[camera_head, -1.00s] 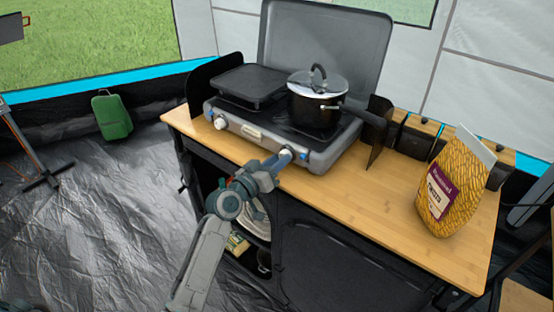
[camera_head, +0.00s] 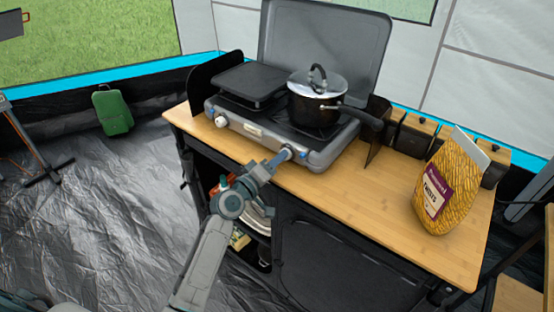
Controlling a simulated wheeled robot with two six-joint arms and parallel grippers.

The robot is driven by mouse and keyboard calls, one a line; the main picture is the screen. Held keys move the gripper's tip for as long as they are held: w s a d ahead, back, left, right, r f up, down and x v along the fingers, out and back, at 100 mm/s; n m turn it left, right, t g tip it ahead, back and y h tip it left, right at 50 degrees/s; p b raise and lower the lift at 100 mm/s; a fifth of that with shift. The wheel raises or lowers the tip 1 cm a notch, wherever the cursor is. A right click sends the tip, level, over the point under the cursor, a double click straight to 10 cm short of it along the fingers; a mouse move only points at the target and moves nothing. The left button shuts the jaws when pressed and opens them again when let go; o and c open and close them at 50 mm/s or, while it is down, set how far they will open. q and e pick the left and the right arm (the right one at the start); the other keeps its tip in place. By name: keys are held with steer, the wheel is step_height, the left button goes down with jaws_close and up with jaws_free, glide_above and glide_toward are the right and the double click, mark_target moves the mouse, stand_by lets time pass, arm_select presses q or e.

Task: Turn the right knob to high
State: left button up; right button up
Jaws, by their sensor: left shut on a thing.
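A grey two-burner camping stove (camera_head: 262,128) with its lid up stands on the wooden counter. Its left knob (camera_head: 221,121) is white and in plain view on the front panel. The right knob (camera_head: 289,152) is at the right end of the front panel, mostly hidden by my left gripper (camera_head: 284,156). My left gripper reaches up from the front of the counter, with its fingertips shut at the right knob. The right knob's pointer setting cannot be read. My right gripper is not in view.
A dark pot (camera_head: 315,104) with a glass lid sits on the right burner, its handle pointing right. A griddle plate (camera_head: 249,83) covers the left burner. A bag of twists (camera_head: 453,187) stands at the counter's right. The counter (camera_head: 350,205) is clear in front of the stove.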

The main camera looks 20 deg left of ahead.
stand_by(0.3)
arm_select(q)
steer(key=o, duration=1)
steer(key=shift+c, duration=0.2)
steer(key=shift+f, duration=0.15)
